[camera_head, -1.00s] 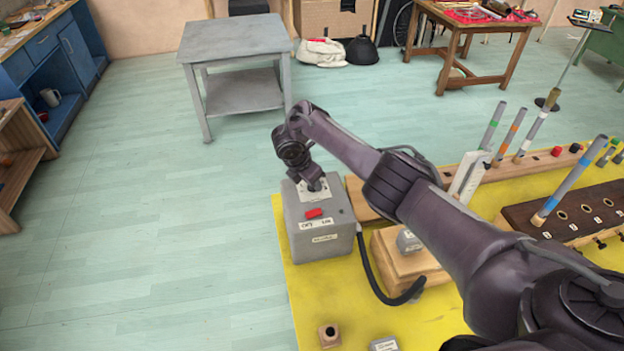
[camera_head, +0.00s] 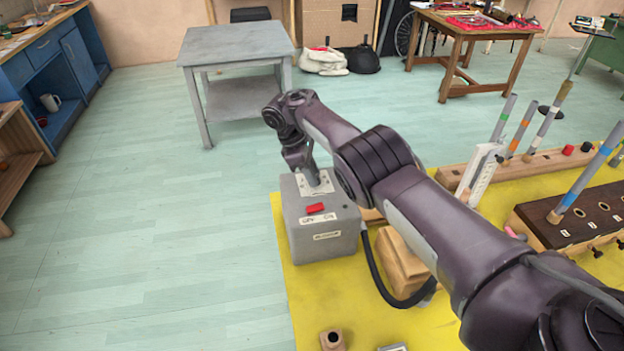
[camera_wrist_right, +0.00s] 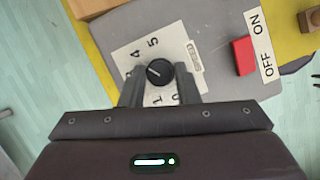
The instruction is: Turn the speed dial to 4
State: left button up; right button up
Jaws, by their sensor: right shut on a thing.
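The grey control box (camera_head: 322,240) stands on the yellow mat, with a pale dial plate (camera_head: 328,184) on its top. In the right wrist view, the black speed dial (camera_wrist_right: 159,72) sits on that plate, with 4, 5, 1 and 0 readable around it. Its white pointer line is small, and I cannot tell which number it marks. My right gripper (camera_wrist_right: 160,88) is shut on the dial, one finger on each side; in the head view it reaches down onto the box top (camera_head: 314,180). My left gripper is not in view.
A red switch (camera_head: 315,208) with OFF and ON labels is on the box near the dial. A black cable (camera_head: 372,275) runs from the box across the yellow mat (camera_head: 300,310). Wooden blocks (camera_head: 403,262) stand to the right. The floor at left is clear.

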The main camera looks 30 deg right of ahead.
aim_at(302, 181)
jog(key=shift+f+m+b, duration=0.1)
jog(key=shift+m+b, duration=0.3)
jog(key=shift+m, duration=0.1)
jog(key=o, duration=1)
jog(key=shift+c, duration=0.2)
jog(key=b+v, duration=0.3)
jog(key=v, duration=0.5)
jog(key=shift+d, duration=0.2)
